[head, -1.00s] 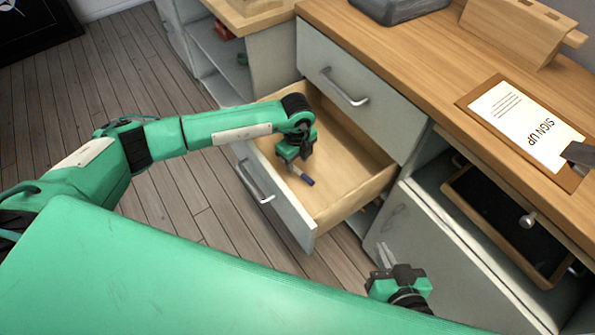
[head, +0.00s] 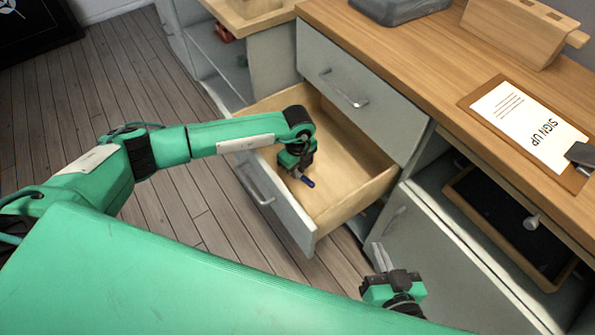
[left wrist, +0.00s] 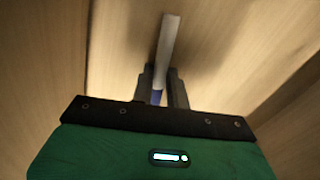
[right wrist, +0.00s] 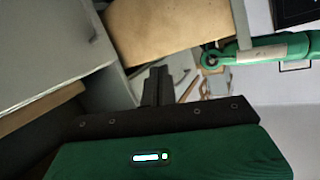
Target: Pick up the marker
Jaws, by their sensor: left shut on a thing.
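The marker (head: 307,182) is in the open drawer, its blue end showing below my left gripper (head: 298,173) in the head view. In the left wrist view the marker's pale body (left wrist: 168,45) stretches out past the fingertips, with a blue part between the fingers. My left gripper (left wrist: 163,85) is shut on the marker, low inside the drawer. Whether the marker touches the drawer floor cannot be told. My right gripper (head: 382,258) is outside the drawer, to its right, its fingers together and empty; it also shows in the right wrist view (right wrist: 156,85).
The wooden drawer (head: 345,205) is pulled out, with its walls close around my left gripper. Above is a wooden counter with a sign-up clipboard (head: 520,115) and a wooden block (head: 515,30). An open shelf with a dark tray (head: 510,220) is at right.

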